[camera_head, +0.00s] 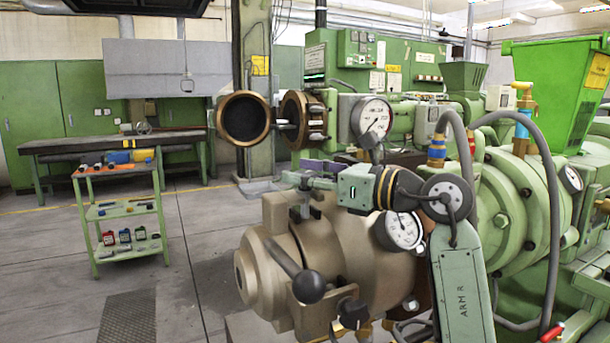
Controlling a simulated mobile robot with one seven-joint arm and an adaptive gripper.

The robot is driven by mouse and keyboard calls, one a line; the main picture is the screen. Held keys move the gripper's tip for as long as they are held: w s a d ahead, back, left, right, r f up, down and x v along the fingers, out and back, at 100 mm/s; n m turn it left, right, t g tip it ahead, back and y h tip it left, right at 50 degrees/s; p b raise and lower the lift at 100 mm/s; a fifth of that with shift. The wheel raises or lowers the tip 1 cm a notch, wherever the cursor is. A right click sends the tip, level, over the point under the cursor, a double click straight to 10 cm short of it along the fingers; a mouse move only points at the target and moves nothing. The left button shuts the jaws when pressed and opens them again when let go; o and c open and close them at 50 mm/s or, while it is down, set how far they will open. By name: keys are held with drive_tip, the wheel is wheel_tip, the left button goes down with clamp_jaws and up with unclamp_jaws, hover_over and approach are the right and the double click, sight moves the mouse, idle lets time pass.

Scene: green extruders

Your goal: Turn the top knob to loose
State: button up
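A beige metal extruder head (350,240) fills the lower middle of the view. A lever with a black ball knob (308,286) slants down to the right across its front. A smaller black knob (353,313) sits lower, just right of the ball. I cannot tell which of these, if either, is the top knob. My gripper (292,192) is over the top of the beige head, pointing left, above the lever's ball knob. Its fingers overlap dark metal parts on the head, so contact and finger opening are unclear.
Round gauges (398,230) and grey hoses (553,180) crowd the machine beside my arm. A hinged round bronze flange (243,118) stands open behind. A green tool cart (121,212) and a workbench (110,140) stand at left. The floor between cart and machine is mostly clear.

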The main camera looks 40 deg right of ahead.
sight(305, 173)
drive_tip(key=o, duration=0.5)
drive_tip(key=shift+c, duration=0.2)
wheel_tip(305, 173, up, 10)
idle(0.4)
idle(0.5)
